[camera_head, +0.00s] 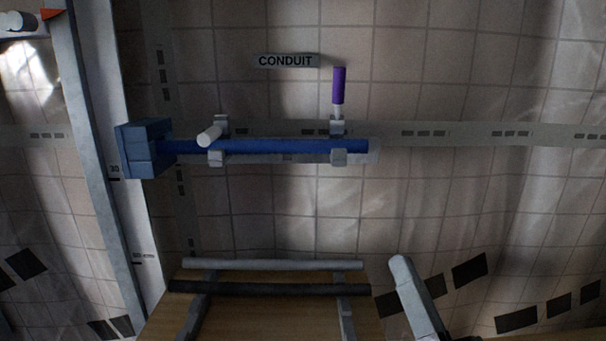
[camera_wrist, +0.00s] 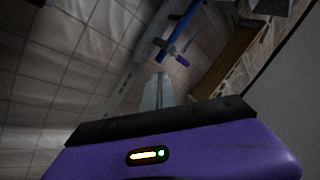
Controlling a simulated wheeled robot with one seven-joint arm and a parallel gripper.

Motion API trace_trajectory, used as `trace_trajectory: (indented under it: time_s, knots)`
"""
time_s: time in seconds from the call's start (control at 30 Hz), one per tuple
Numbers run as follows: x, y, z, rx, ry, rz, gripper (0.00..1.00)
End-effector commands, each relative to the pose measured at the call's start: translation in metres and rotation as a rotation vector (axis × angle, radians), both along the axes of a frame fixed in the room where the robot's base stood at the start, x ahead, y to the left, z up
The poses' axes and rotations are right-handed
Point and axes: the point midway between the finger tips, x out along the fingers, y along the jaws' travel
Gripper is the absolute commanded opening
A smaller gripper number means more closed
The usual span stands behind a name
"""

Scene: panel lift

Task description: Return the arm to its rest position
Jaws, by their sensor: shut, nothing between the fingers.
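My gripper (camera_wrist: 160,76) shows in the wrist view with its grey fingers together and nothing between them. It is apart from the wall and from the rods. In the head view I cannot make out the gripper. A blue rod (camera_head: 270,146) lies level in grey clamps on the tiled wall, its left end at a blue box (camera_head: 146,148). The rod also shows in the wrist view (camera_wrist: 180,32), beyond the fingertips. A purple handle (camera_head: 339,86) stands upright at the right clamp, and a white handle (camera_head: 209,136) sticks out at the left clamp.
A light grey rod (camera_head: 270,264) and a dark rod (camera_head: 255,287) rest on grey supports over a wooden table (camera_head: 255,320). A "CONDUIT" label (camera_head: 288,61) is above the blue rod. A pale upright post (camera_head: 95,150) stands at left.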

Motion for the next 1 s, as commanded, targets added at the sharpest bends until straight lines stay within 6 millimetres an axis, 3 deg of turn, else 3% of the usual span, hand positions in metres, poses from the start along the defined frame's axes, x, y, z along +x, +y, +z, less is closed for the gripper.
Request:
trace_trajectory:
  time_s: [0.1, 0.4, 0.7, 1.0]
  knots:
    - [-0.023, -0.020, -0.034, -0.063, 0.057, -0.115, 0.00]
    - [-0.099, -0.053, -0.100, -0.280, 0.184, -0.317, 0.00]
    - [-0.190, -0.066, -0.141, -0.524, 0.336, -0.384, 0.00]
    - [-0.281, -0.070, -0.172, -0.702, 0.548, -0.330, 0.00]
